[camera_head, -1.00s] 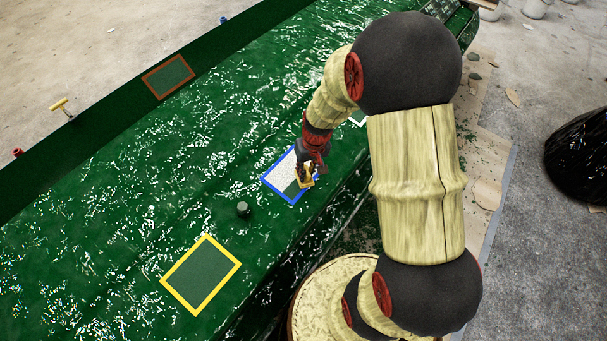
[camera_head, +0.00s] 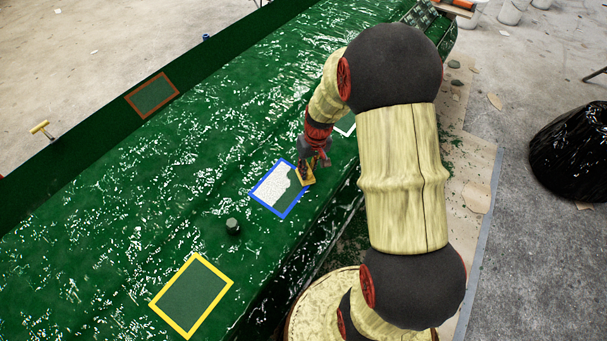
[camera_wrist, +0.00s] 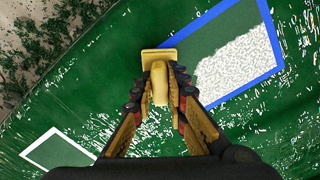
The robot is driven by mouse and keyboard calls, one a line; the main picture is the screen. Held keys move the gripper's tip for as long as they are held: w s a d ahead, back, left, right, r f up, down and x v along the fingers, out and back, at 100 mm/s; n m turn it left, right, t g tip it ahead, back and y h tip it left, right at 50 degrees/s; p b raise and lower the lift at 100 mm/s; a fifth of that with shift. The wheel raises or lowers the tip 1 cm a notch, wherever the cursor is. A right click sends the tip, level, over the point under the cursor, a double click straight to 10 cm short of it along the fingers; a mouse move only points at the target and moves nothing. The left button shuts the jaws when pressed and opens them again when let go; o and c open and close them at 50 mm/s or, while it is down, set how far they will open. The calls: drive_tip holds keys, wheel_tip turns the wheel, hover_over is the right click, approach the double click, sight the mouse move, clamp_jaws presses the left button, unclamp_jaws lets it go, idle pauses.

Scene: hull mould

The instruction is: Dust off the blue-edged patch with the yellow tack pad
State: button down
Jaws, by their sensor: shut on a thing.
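The blue-edged patch (camera_head: 289,201) lies on the glossy green hull mould. White dust (camera_head: 270,188) covers its left part with a ragged border; the right part shows bare green. In the wrist view the dust (camera_wrist: 235,66) lies to the right of the pad. My gripper (camera_head: 314,161) is shut on the handle of the yellow tack pad (camera_head: 307,177). The pad is at the patch's right edge in the head view. The wrist view shows the pad (camera_wrist: 153,56) in the gripper (camera_wrist: 160,92), which hides part of the patch's near edge. I cannot tell whether the pad touches the surface.
A yellow-edged patch (camera_head: 191,296) lies lower left, with a dark green knob (camera_head: 232,226) standing between it and the blue one. A white-edged patch (camera_wrist: 60,150) is on the other side. A brown-edged patch (camera_head: 152,95) is on the far flange.

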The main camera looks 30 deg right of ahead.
drive_tip(key=shift+w+a+r+p, duration=0.1)
drive_tip(key=shift+w+a+p, duration=0.15)
drive_tip(key=shift+w, duration=0.7)
drive_tip(key=shift+w+a+r+p, duration=0.15)
drive_tip(key=shift+w+a, duration=0.2)
drive_tip(key=shift+w, duration=0.55)
drive_tip(key=shift+s+a+p, duration=0.45)
drive_tip(key=shift+s+a, duration=0.6)
drive_tip(key=shift+a, duration=1.45)
drive_tip(key=shift+s+a+p, duration=0.4)
drive_tip(key=shift+s+a, duration=0.65)
drive_tip(key=shift+a, duration=1.5)
drive_tip(key=shift+s+a+p, duration=0.45)
drive_tip(key=shift+s+a, duration=0.6)
drive_tip(key=shift+a, duration=1.45)
drive_tip(key=shift+w+a+r+p, duration=0.1)
drive_tip(key=shift+w+a, duration=0.15)
drive_tip(key=shift+w, duration=0.35)
drive_tip(key=shift+w+a+r+p, duration=0.1)
drive_tip(key=shift+w+a, duration=0.2)
drive_tip(key=shift+w, duration=0.3)
drive_tip(key=shift+w+a+r+p, duration=0.1)
drive_tip(key=shift+w+a, duration=0.15)
drive_tip(key=shift+w, duration=0.35)
drive_tip(key=shift+d, duration=0.1)
